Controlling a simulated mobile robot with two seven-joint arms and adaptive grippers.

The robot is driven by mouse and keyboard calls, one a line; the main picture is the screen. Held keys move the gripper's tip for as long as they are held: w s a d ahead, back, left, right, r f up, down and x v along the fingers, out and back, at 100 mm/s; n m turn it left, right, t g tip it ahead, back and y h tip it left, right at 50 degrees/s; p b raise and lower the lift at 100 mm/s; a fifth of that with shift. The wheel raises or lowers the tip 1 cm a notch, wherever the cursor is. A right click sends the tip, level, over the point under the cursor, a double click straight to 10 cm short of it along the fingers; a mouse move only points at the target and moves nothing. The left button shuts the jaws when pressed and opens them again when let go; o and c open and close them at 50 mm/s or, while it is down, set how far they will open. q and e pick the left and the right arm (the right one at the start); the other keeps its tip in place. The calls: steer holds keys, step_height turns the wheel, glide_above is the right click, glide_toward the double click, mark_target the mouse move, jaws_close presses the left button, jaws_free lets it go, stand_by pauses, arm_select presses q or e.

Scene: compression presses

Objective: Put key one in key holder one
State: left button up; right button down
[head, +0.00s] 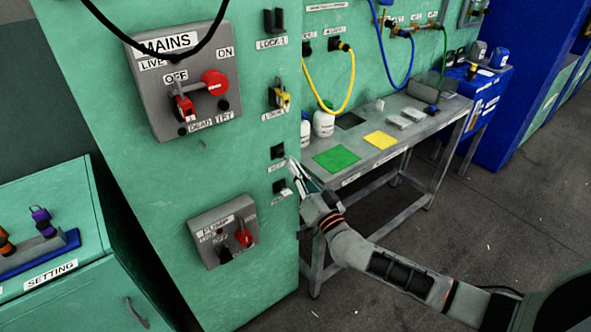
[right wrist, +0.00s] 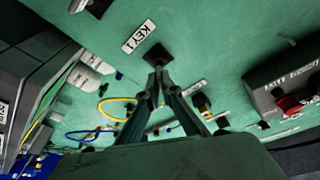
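Key holder one (head: 278,152) is a small black square socket on the green panel, above its white label. In the right wrist view the holder (right wrist: 157,53) sits beside the label KEY 1 (right wrist: 138,37). My right gripper (head: 293,165) is at the panel's right edge by this holder. In the right wrist view its fingertips (right wrist: 160,72) come together right in front of the holder. Key one is not clearly visible; the tips close on a small dark piece at the socket, mostly hidden by the fingers. How far it is in, I cannot tell. My left gripper is not in view.
A second holder (head: 279,187) is just below. Lock 2 (head: 279,97), with a yellow part, is above, and the MAINS box (head: 184,80) is to the left. A red-switched box (head: 224,232) is lower left. A grey table (head: 400,133) stands to the right.

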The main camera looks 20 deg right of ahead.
steer(key=shift+f+x, duration=0.25)
steer(key=shift+x, duration=1.1)
stand_by(0.4)
steer(key=c, duration=2.2)
jaws_free()
steer(key=shift+a, duration=0.15)
steer(key=v, duration=1.2)
steer(key=shift+a, duration=0.1)
steer(key=s+a+f+n+g+y, duration=0.35)
steer(key=s+a+f+n, duration=0.3)
steer(key=s+f, duration=0.35)
steer(key=s+d+f+g+h, duration=0.1)
steer(key=s+d+f, duration=0.1)
steer(key=s+f, duration=0.2)
steer(key=s+d+f+n+g+h, duration=0.1)
steer(key=s+d+f+g+h, duration=0.1)
steer(key=s+f, duration=0.2)
steer(key=s+d+f+g+h, duration=0.2)
steer(key=s+f, duration=0.2)
steer(key=s, duration=0.1)
steer(key=shift+s+f+n+g, duration=0.1)
steer(key=shift+f+n+g, duration=0.15)
steer(key=shift+f, duration=0.15)
